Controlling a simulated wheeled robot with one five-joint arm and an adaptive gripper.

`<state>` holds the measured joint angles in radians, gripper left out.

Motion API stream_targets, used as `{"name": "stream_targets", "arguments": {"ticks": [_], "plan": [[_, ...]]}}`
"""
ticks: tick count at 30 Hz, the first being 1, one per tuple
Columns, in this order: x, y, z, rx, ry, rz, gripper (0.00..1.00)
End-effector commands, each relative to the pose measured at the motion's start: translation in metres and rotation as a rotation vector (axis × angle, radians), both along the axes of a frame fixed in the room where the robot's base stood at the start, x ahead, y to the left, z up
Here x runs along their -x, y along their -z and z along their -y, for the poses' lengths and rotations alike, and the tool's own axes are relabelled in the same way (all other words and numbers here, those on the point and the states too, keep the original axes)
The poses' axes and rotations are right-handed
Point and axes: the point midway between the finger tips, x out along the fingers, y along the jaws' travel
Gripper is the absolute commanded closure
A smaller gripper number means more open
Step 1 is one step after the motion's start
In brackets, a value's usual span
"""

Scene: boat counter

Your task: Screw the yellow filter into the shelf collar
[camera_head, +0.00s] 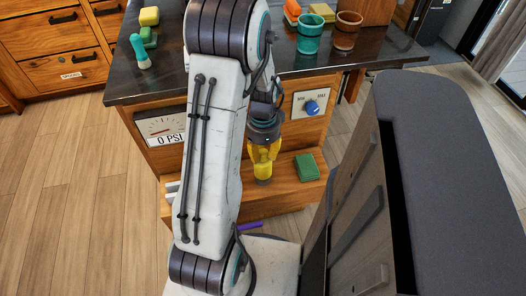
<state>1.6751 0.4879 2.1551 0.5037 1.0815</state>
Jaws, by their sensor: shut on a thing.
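My gripper (264,150) points down in front of the counter's wooden face, over the low wooden shelf (290,196). It is shut on the yellow filter (264,169), which looks upright. Yellow shows around the finger area, so the line between fingers and filter is hard to make out. A small grey round part (264,181) sits directly below the filter at the shelf and looks like the collar. I cannot tell whether the filter is seated in it, just touching it or slightly above.
A green block (306,167) lies on the shelf to the right. Behind are a blue knob (312,107) and a 0 PSI gauge (162,128). Teal (310,32) and brown (346,31) cups stand on the dark counter. A grey seat (455,140) is close on the right.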

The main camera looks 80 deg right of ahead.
Motion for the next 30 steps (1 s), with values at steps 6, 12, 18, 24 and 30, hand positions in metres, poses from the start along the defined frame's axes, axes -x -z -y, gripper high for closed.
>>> {"name": "stream_targets", "arguments": {"ticks": [6,12,18,24,30], "plan": [[0.0,0.006,0.0,0.0,0.0,0.0,1.0],[0.0,0.006,0.0,0.0,0.0,0.0,0.61],[0.0,0.006,0.0,0.0,0.0,0.0,0.48],[0.0,0.006,0.0,0.0,0.0,0.0,0.48],[0.0,-0.009,0.001,0.004,0.0,-0.001,0.48]]}}
